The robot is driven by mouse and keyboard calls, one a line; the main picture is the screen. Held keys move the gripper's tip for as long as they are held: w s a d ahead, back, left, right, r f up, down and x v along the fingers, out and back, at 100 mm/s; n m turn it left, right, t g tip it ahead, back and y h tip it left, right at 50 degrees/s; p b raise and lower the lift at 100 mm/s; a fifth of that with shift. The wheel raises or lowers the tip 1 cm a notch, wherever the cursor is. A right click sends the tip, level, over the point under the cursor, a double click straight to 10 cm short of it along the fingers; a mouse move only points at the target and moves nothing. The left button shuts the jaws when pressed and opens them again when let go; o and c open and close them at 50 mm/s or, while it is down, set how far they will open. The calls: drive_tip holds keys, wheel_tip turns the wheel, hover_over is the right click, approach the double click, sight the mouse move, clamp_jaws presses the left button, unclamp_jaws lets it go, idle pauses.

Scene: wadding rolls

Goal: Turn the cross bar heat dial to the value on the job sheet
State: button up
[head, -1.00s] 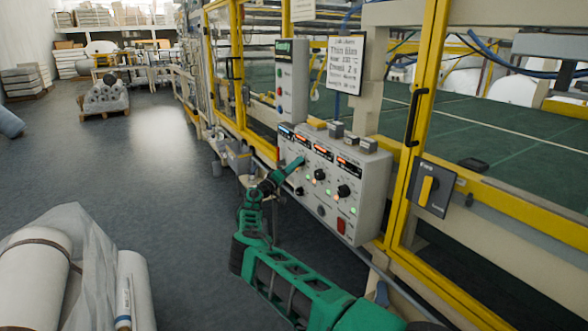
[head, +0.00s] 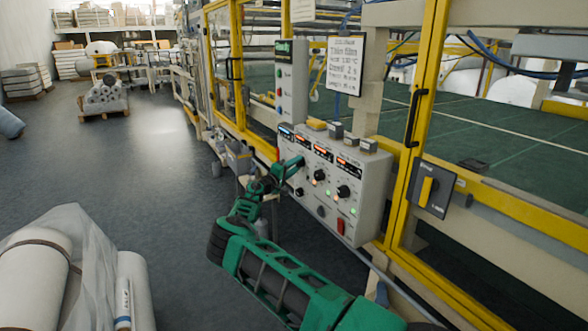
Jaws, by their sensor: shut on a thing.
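The control panel (head: 369,194) is a pale grey box with small lit displays along its top and black dials below. Two dials show clear of my arm, a middle dial (head: 319,175) and a right dial (head: 344,191). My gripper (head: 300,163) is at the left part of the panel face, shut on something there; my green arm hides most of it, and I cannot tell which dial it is. The job sheet (head: 346,66) hangs above the panel; it reads about "Thin film", a heat near 130 °C and a time of 2 s, with small blurred print.
A yellow-framed guard (head: 411,150) with a black handle stands right of the panel. A yellow rotary switch (head: 427,191) sits on it. A red switch (head: 341,227) is low on the panel. The grey floor between is open.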

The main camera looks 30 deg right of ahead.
drive_tip(key=shift+w+a+f, duration=0.15)
drive_tip(key=shift+a+f, duration=0.05)
drive_tip(key=shift+f, duration=0.1)
drive_tip(key=o, duration=1)
drive_tip(key=shift+f, duration=0.1)
drive_tip(key=shift+o, duration=0.2)
drive_tip(key=shift+d+r, duration=0.1)
drive_tip(key=shift+r, duration=0.1)
drive_tip(key=v, duration=1)
drive_tip(key=shift+a, duration=0.35)
drive_tip(key=shift+f, duration=0.1)
